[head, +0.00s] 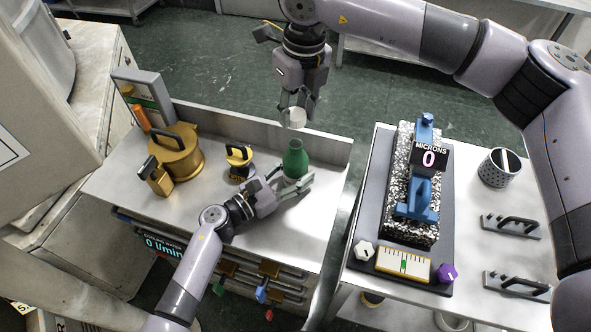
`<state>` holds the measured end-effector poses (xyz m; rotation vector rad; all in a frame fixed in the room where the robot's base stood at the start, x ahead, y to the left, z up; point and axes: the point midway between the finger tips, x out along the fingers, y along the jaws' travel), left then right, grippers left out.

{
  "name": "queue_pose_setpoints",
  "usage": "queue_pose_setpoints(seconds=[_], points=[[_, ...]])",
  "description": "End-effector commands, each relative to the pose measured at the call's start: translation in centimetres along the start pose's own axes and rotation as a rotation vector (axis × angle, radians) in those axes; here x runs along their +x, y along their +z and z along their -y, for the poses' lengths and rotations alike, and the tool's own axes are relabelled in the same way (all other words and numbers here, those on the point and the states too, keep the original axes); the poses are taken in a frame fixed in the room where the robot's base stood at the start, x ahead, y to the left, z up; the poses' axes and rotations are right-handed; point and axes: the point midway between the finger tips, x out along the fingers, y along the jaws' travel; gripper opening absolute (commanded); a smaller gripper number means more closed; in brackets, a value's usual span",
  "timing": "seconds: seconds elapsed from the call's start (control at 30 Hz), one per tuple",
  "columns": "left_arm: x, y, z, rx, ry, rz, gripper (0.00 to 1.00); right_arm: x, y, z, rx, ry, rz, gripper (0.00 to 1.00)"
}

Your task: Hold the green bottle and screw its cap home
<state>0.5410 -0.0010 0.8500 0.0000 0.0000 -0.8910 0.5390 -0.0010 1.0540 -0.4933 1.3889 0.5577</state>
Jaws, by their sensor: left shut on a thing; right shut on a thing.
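The green bottle (294,160) stands upright on the left bench, toward its right end. My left gripper (290,181) comes in low from the left and is shut around the bottle's lower body. The white cap (297,117) is held by my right gripper (297,108), which points down from above and is shut on it. The cap is above the bottle's neck and appears apart from it, with a small gap between them. The gripper fingers hide part of the bottle's base and the cap's upper edge.
A brass pot (176,155) and a small yellow-and-black item (239,160) stand left of the bottle. A raised back wall (240,124) edges the bench behind. The right table holds a speckled block (402,160) with blue clamps and a perforated cup (498,170).

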Motion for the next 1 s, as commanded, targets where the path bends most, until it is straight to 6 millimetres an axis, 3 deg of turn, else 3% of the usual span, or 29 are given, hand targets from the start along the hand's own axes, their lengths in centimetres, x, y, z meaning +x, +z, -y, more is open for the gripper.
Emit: queue_pose_setpoints(seconds=[0.17, 0.5, 1.0], points=[[0.0, 0.0, 0.0, 0.0, 0.001, -0.001, 0.0, 0.7, -0.1, 0.0, 0.0, 0.001, -0.001, 0.2], [0.0, 0.0, 0.0, 0.0, 0.001, -0.001, 0.0, 4.9, -0.6, 0.0, 0.0, 0.0, 0.001, 0.2], [0.0, 0.0, 0.0, 0.0, 0.001, -0.001, 0.0, 5.0, -0.6, 0.0, 0.0, 0.0, 0.002, 0.2]])
